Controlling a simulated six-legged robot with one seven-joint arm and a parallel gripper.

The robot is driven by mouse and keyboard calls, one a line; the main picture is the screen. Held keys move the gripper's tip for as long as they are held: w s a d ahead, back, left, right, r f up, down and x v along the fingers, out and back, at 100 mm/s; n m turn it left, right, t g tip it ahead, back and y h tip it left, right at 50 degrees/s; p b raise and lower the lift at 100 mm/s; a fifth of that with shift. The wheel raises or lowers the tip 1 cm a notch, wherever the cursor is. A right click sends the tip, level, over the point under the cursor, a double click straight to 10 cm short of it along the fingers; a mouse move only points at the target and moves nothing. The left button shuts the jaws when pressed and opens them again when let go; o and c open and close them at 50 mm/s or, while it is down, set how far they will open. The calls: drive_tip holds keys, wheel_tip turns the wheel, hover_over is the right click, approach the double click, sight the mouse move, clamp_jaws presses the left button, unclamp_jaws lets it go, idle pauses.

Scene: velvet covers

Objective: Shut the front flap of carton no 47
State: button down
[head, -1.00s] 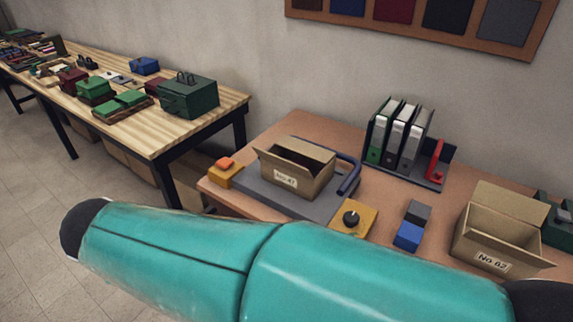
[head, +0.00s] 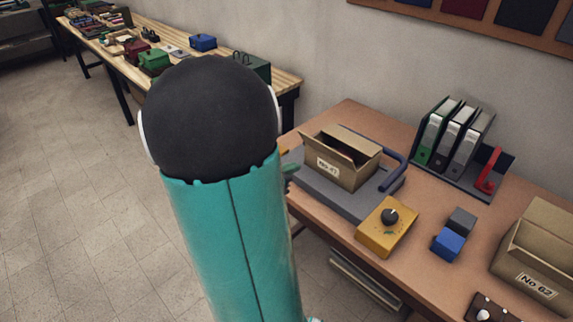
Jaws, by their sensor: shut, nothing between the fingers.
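Carton no 47 (head: 346,171) is a small brown cardboard box with a white label on its front wall. It sits upright on a grey board (head: 353,205) on the brown table. Its top is open and the inside looks dark. Flap edges stand out around the opening, but the front flap is too small to make out clearly. My gripper does not show clearly; a small dark green piece beside the arm cannot be identified.
A yellow box with a black knob (head: 387,227) stands in front of the carton. A blue bent handle (head: 394,173) is at its right. Binders (head: 455,135), a blue block (head: 449,244) and open carton no 62 (head: 533,262) stand farther right. A wooden workbench (head: 284,82) is behind my arm.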

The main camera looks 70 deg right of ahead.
approach(324, 148)
wheel_tip(324, 148, down, 3)
drive_tip(key=s+d, duration=0.1)
drive_tip(key=d, duration=0.2)
drive_tip(key=s+d+r, duration=0.1)
drive_tip(key=shift+s+d+r, duration=0.15)
drive_tip(key=shift+d+r, duration=0.1)
drive_tip(key=shift+d, duration=0.15)
drive_tip(key=shift+r, duration=0.1)
